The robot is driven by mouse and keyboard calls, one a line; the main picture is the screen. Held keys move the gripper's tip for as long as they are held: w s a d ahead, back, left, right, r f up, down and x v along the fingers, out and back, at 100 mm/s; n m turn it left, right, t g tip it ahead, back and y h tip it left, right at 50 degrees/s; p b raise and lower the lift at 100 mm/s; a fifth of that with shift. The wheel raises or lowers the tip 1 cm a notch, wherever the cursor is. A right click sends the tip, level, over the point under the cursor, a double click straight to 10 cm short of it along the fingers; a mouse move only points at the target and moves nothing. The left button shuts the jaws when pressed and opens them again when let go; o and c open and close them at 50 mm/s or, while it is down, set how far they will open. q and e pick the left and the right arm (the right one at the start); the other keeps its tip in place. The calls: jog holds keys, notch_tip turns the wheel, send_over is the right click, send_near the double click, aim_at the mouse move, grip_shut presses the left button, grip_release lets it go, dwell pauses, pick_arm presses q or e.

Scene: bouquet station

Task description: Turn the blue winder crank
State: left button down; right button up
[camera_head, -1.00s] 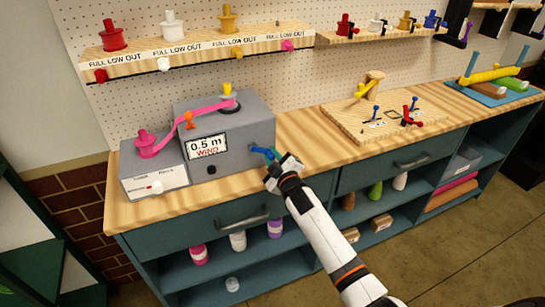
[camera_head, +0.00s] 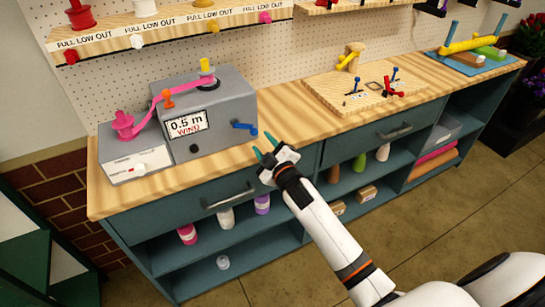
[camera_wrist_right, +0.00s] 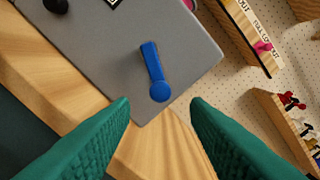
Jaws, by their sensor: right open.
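The blue winder crank (camera_head: 244,128) sticks out from the right part of the grey winder's front face. In the right wrist view the crank (camera_wrist_right: 154,72) shows as a blue arm with a round knob at its lower end. The grey winder box (camera_head: 218,117) has a display reading "0.5 m WIND". My right gripper (camera_head: 265,155) is open and empty, in front of the counter edge, to the lower right of the crank and apart from it. Its green fingers (camera_wrist_right: 160,125) stand either side of the view, with the knob beyond the gap. My left gripper is not in view.
A pink ribbon (camera_head: 150,110) runs from a pink spool (camera_head: 123,124) to the yellow-topped winder spindle (camera_head: 206,70). A wooden board (camera_head: 360,92) with small tools lies to the right. The counter between (camera_head: 285,112) is bare. Drawer handles (camera_head: 228,197) jut from the front.

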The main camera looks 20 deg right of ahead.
jog(key=s, duration=0.5)
jog(key=shift+s+d, duration=0.1)
jog(key=shift+s, duration=0.15)
jog(key=s+f+m+g, duration=0.1)
jog(key=s+f+g, duration=0.3)
jog(key=f, duration=0.8)
jog(key=s+f+m+g, duration=0.2)
jog(key=s+f, duration=0.5)
jog(key=f, duration=0.6)
jog(key=s+f+m+g, duration=0.1)
jog(key=s+f+g, duration=0.3)
jog(key=f, duration=0.8)
jog(key=s+f+m+g, duration=0.1)
jog(key=s+f, duration=0.4)
jog(key=s, duration=0.6)
jog(key=s+a+f+m+g, duration=0.1)
jog(key=s+f+g, duration=0.2)
jog(key=s+f, duration=0.3)
jog(key=s+f+m+g, duration=0.1)
jog(key=s+f+g, duration=0.2)
jog(key=s, duration=1.4)
notch_tip(320, 180, down, 2)
jog(key=shift+a+f+h, duration=0.15)
jog(key=shift+h, duration=0.15)
